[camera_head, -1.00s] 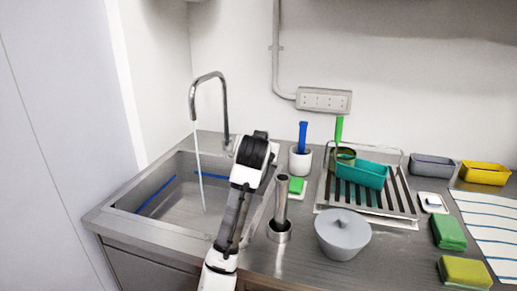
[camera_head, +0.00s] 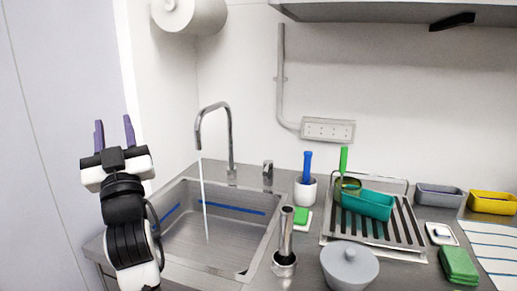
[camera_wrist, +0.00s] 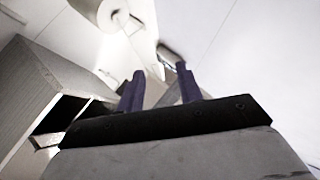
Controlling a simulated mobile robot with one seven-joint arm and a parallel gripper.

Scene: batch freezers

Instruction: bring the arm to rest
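My gripper (camera_head: 115,132) is raised at the left of the head view, in front of the white wall and left of the sink. Its two purple fingers point up and stand apart with nothing between them. In the wrist view my gripper (camera_wrist: 160,90) also shows two separated fingers and no object held. My white and black arm rises from the bottom left of the head view.
The steel sink (camera_head: 215,235) is right of my arm, with water running from the tap (camera_head: 229,135). A paper roll (camera_head: 188,14) hangs above. A metal cylinder (camera_head: 286,235), a grey lidded bowl (camera_head: 349,266) and a dish rack (camera_head: 400,236) stand on the counter.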

